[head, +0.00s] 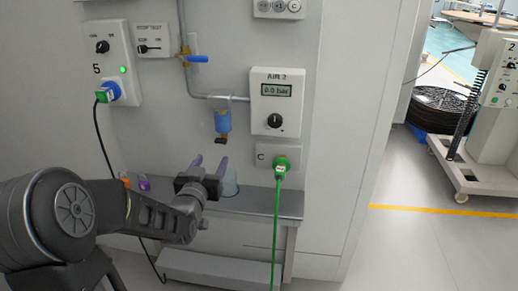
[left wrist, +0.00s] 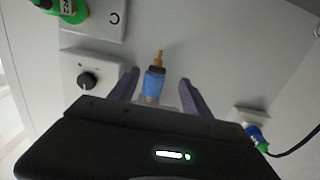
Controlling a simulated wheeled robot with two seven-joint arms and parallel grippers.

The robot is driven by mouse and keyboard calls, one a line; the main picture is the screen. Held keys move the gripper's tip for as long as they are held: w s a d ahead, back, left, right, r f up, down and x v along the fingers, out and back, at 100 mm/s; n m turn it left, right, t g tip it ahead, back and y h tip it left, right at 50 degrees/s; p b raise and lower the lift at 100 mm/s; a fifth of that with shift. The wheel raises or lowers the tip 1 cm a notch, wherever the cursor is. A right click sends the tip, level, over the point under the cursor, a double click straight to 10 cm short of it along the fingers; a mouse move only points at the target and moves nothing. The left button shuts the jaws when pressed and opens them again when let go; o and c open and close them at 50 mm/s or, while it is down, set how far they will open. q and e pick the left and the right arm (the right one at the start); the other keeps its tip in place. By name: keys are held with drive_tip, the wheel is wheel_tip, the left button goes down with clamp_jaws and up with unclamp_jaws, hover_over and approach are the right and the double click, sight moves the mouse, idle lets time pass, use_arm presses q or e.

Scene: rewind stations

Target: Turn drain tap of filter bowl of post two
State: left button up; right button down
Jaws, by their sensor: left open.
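The filter bowl (head: 222,122) is a small blue cup hanging under the pipe, left of the "AIR 2" panel. Its drain tap (head: 221,139) is a small brass piece at its lower end. In the left wrist view the scene looks turned over: the blue bowl (left wrist: 153,86) appears between the fingers, with the brass drain tap (left wrist: 158,58) above it in the picture. My left gripper (head: 209,163) is open and empty, below the tap, its two purple fingers pointing up toward it. Fingers and tap look apart in the head view. My right gripper is not in view.
The AIR 2 panel (head: 275,105) reads 0.0 bar. Below it, a green plug and cable (head: 280,168) hang from box C. A blue-handled valve (head: 195,59) is on the pipe.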

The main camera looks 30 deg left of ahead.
sight(220, 143)
use_arm(q)
drive_tip(key=shift+w+d+r, duration=0.1)
drive_tip(key=shift+r, duration=0.35)
drive_tip(key=shift+w, duration=0.15)
drive_tip(key=x, duration=0.7)
drive_tip(key=shift+w+r+b, duration=0.1)
drive_tip(key=shift+w+b, duration=0.15)
drive_tip(key=shift+b, duration=0.15)
clamp_jaws()
